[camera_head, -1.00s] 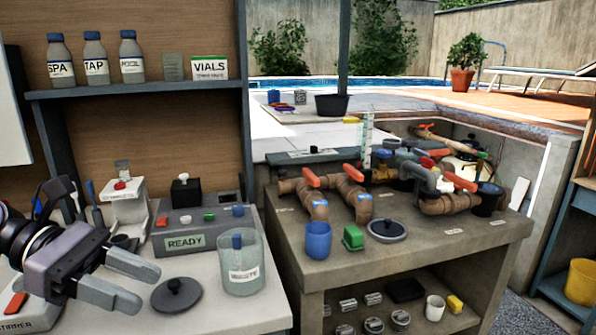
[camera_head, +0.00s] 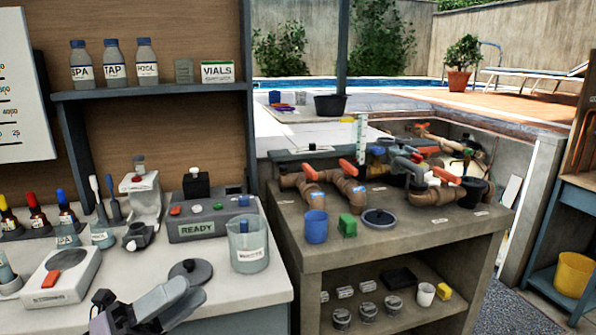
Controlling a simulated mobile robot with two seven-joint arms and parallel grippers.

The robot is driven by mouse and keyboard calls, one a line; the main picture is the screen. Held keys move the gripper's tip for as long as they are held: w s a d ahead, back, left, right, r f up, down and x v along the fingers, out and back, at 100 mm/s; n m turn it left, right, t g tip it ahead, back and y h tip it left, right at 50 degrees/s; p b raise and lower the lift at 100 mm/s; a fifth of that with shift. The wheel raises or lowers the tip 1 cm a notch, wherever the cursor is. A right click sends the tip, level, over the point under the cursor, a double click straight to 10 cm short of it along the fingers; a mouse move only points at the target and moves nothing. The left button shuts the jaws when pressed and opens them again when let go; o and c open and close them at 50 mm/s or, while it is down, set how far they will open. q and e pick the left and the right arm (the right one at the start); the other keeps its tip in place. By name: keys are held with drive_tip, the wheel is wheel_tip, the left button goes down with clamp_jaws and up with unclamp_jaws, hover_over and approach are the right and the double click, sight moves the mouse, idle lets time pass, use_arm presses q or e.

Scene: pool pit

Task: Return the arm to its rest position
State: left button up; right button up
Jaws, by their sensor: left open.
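My left gripper (camera_head: 180,303) is low in the picture at the front edge of the white counter (camera_head: 225,296). Its fingers point right and are apart, with nothing seen between them. A dark round lid (camera_head: 190,271) lies on the counter just beyond the fingertips, apart from them in depth as far as I can tell. A clear waste beaker (camera_head: 248,247) stands right of the lid with a blue item in it. My right gripper is out of view.
A grey device reading READY (camera_head: 205,228), a stirrer (camera_head: 62,277) and dropper bottles (camera_head: 38,218) stand on the counter. A stone bench (camera_head: 400,239) with pipes, a blue cup (camera_head: 316,226) and a green block (camera_head: 347,225) is at right. A shelf (camera_head: 150,91) holds labelled bottles.

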use_arm(q)
drive_tip(key=s+a+f+n+t+y+p, duration=0.15)
drive_tip(key=f+n+t+y, duration=0.25)
drive_tip(key=f+n+y, duration=0.6)
drive_tip(key=a+f+n+t+y+b, duration=0.1)
drive_tip(key=a+f+n+t+y, duration=0.35)
drive_tip(key=n, duration=0.85)
drive_tip(key=s+d+f+n+g+y, duration=0.1)
drive_tip(key=s+f+n+g+y, duration=0.1)
drive_tip(key=s+f+n+g, duration=0.2)
drive_tip(key=s+d+f+n+g+y+p, duration=0.1)
drive_tip(key=s+f+n+g, duration=0.3)
drive_tip(key=s+f, duration=0.5)
wheel_tip(320, 180, down, 5)
drive_tip(key=shift+s+n+g+y, duration=0.35)
drive_tip(key=shift+n+y, duration=0.1)
drive_tip(key=shift+n, duration=0.55)
